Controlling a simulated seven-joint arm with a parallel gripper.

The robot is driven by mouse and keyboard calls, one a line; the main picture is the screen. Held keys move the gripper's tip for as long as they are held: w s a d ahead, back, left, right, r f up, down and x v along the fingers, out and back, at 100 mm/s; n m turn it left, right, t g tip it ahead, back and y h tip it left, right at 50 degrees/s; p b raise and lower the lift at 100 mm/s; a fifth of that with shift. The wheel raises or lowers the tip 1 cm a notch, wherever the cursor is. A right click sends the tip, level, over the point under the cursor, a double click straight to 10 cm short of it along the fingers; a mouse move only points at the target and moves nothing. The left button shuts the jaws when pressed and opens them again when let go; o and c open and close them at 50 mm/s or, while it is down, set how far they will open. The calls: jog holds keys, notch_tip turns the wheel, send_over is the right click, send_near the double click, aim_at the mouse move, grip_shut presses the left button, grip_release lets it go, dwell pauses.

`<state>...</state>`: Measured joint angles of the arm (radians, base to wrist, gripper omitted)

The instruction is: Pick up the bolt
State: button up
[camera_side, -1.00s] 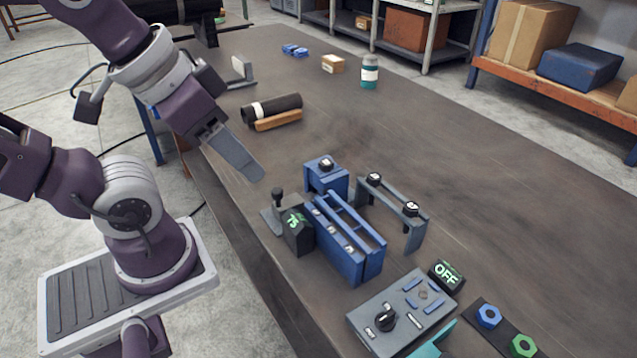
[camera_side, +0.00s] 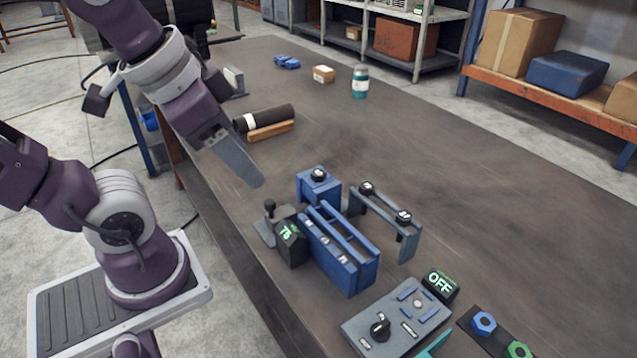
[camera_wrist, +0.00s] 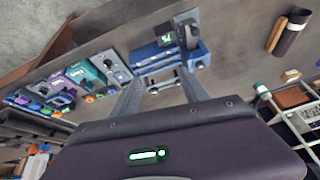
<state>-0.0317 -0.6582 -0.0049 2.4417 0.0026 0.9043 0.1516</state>
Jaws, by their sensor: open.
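My gripper (camera_side: 260,184) hangs above the bench, left of and behind the blue slotted holder in the side view. In the wrist view the fingers of my gripper (camera_wrist: 158,92) are apart with nothing held between them. The blue slotted holder (camera_side: 343,272) has several small pale metal pieces in its slots, perhaps bolts, but too small to tell. It also shows in the wrist view (camera_wrist: 160,64), beyond the fingertips. A blue block (camera_side: 318,190) with a black-and-silver round top stands behind it. A grey bracket (camera_side: 385,222) with two similar tops stands to its right.
A black display (camera_side: 290,240) and lever stand against the holder's left side. A grey control panel (camera_side: 395,320), an OFF display (camera_side: 440,284) and coloured nuts (camera_side: 484,322) lie nearer. A black pipe (camera_side: 268,117), a box and a bottle (camera_side: 360,82) are farther back. The bench's right side is clear.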

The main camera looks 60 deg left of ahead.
jog(key=w+a+m+g, duration=0.2)
jog(key=w+a+m, duration=0.3)
jog(key=w, duration=0.4)
jog(key=m+g, duration=0.3)
jog(key=m, duration=0.9)
send_over(317, 172)
jog(key=f, duration=1)
jog(key=shift+s+a+f, duration=0.2)
jog(key=shift+s+f, duration=0.1)
jog(key=shift+f, duration=0.1)
jog(key=f, duration=0.6)
jog(key=shift+w+d+f, duration=0.15)
jog(key=shift+w+f, duration=0.2)
jog(key=shift+f, duration=0.05)
grip_shut()
